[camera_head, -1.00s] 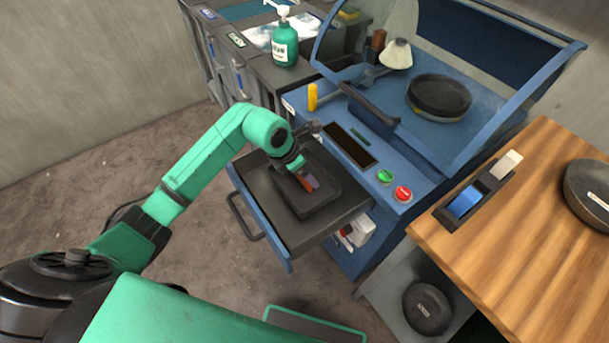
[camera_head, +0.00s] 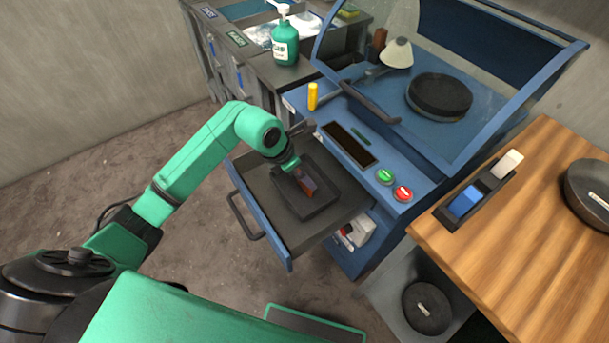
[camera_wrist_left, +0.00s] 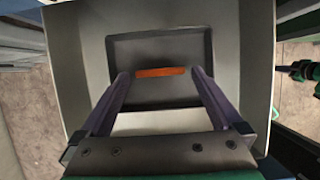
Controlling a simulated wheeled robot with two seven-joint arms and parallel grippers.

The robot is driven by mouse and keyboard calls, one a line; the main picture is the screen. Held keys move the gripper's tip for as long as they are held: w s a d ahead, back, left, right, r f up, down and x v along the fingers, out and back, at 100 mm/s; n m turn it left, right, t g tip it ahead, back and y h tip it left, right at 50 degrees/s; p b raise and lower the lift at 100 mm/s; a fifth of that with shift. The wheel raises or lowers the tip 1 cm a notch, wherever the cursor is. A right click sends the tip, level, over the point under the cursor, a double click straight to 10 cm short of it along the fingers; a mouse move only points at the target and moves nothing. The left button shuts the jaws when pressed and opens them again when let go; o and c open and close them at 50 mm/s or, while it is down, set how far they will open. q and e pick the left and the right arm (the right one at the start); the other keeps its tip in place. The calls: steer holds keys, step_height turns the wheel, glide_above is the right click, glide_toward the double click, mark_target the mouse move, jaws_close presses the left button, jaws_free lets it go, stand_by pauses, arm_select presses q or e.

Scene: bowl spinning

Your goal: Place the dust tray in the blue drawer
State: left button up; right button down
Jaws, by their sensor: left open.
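The dust tray, a shallow black tray (camera_head: 318,205), lies in the open drawer of the blue machine (camera_head: 266,213). A reddish-orange strip shows at the tray's middle, and the tray also shows in the left wrist view (camera_wrist_left: 135,95). My left gripper (camera_head: 304,180) is just above the tray. In the left wrist view its two fingers (camera_wrist_left: 160,75) are spread apart, with the orange strip (camera_wrist_left: 160,72) showing between their tips. I see no clear grip on the tray, and I cannot tell whether a finger touches the strip. My right gripper is not in view.
The blue machine (camera_head: 425,165) has a clear raised hood and green and red buttons. A wooden table (camera_head: 540,240) with a brush holder and a dark bowl is at the right. A grey cabinet with a green pump bottle (camera_head: 285,45) stands behind. Open floor lies left.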

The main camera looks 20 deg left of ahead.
arm_select(q)
steer(key=v, duration=0.8)
steer(key=shift+b, duration=0.3)
steer(key=shift+r, duration=0.1)
